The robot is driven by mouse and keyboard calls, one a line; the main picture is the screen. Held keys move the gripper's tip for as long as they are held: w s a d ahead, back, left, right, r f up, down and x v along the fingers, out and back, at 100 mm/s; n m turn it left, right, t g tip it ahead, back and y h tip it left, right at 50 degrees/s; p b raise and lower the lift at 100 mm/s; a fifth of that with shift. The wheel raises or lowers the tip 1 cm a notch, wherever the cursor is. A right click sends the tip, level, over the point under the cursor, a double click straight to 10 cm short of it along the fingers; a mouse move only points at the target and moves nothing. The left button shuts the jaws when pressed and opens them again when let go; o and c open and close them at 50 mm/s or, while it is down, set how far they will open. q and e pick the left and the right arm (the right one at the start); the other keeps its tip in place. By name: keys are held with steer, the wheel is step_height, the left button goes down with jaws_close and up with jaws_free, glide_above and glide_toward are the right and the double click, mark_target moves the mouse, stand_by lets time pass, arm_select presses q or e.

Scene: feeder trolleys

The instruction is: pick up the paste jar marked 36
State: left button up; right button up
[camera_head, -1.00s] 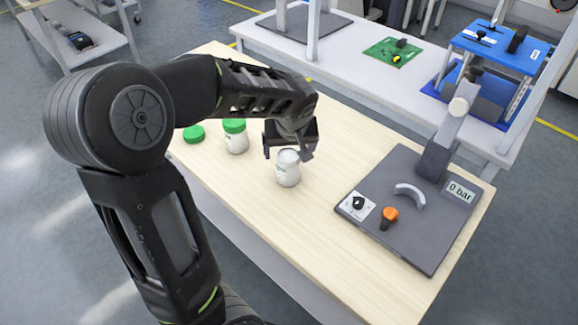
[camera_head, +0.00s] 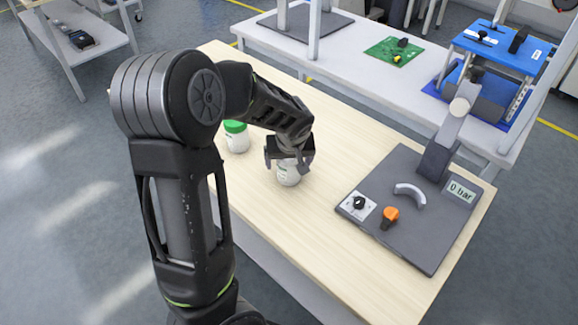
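A white jar without a green lid (camera_head: 288,177) stands upright on the light wooden table. Its top is hidden by my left gripper (camera_head: 287,164), which is over it with fingers spread to either side; the fingers look open, and I cannot tell whether they touch the jar. A second white jar with a green lid (camera_head: 237,138) stands to the left, partly behind my arm. The number 36 cannot be read on either jar. My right gripper is not in view.
A dark grey plate (camera_head: 420,235) with an orange knob (camera_head: 390,214), a lever stand and a "0 bar" display (camera_head: 461,191) covers the table's right end. The wooden table (camera_head: 310,235) is clear in front. A white bench (camera_head: 350,60) with a green circuit board (camera_head: 394,51) stands behind.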

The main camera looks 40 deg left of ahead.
arm_select(q)
steer(key=shift+c, duration=0.6)
steer(key=c, duration=1.7)
